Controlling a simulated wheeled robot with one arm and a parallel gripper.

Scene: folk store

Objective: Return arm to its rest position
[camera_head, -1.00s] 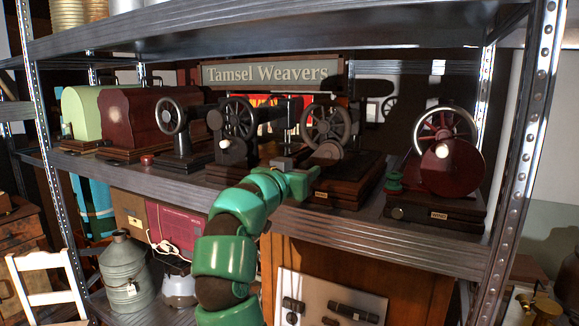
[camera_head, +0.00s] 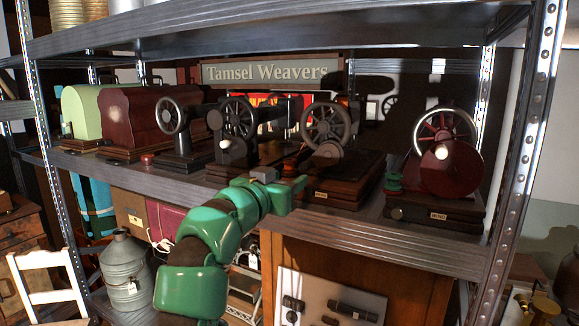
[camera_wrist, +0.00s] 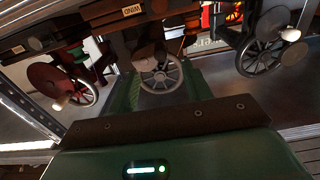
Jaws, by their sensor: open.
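My green arm (camera_head: 215,230) rises from the bottom of the head view to the front edge of the middle shelf (camera_head: 390,235). My gripper (camera_head: 281,182) is at its end, in front of the sewing machines, and holds nothing that I can see. It is open, though its fingers are hard to make out. In the wrist view, the green and brown housing of my gripper (camera_wrist: 170,108) fills the lower middle, with machine handwheels beyond it.
Several old sewing machines stand on the shelf, including a red-wheeled one (camera_head: 448,160) at right and a black one (camera_head: 327,130) behind my gripper. A metal upright (camera_head: 520,170) stands at right. A grey can (camera_head: 126,270) and a white chair (camera_head: 48,285) are lower left.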

